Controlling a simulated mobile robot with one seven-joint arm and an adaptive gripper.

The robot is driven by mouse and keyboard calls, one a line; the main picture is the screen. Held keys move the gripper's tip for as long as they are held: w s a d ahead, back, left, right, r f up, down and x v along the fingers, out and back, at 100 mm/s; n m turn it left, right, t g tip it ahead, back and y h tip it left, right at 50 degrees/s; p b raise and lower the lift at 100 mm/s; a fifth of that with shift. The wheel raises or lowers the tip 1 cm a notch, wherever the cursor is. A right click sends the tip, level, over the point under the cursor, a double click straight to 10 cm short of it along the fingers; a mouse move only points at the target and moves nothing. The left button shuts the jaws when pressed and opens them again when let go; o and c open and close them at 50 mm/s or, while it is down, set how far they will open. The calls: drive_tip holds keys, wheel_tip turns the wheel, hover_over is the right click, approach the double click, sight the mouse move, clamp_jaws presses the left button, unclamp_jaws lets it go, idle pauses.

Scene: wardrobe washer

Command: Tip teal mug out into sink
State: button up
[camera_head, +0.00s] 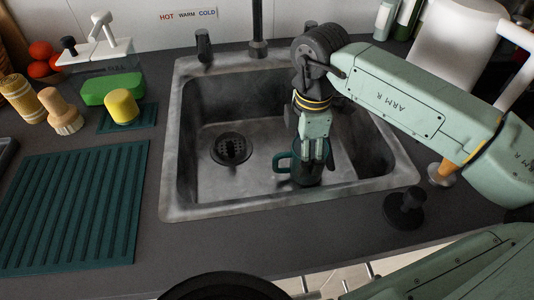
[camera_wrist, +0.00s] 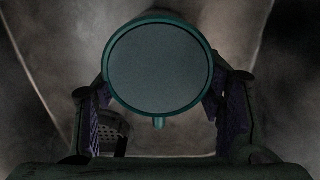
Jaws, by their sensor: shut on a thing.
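The teal mug (camera_head: 306,170) is over the sink basin, near its front right part, with its handle to the left in the head view. My gripper (camera_head: 316,150) is shut on the mug from above. In the wrist view the mug (camera_wrist: 158,22) shows its round rim between my two fingers (camera_wrist: 165,110), and a grey surface fills the opening. The mug looks upright. The sink (camera_head: 215,207) is a grey metal basin. I cannot tell whether the mug touches the sink floor.
A dark drain (camera_head: 231,149) lies left of the mug. A faucet (camera_head: 258,48) stands at the back rim. A ribbed teal mat (camera_head: 75,210) lies left of the sink, and a black stopper-like object (camera_head: 406,208) stands at the right.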

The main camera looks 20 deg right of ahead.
drive_tip(key=shift+r+p, duration=1)
drive_tip(key=shift+r, duration=1.55)
drive_tip(key=o, duration=1)
drive_tip(key=c, duration=1.4)
drive_tip(key=shift+w, duration=0.1)
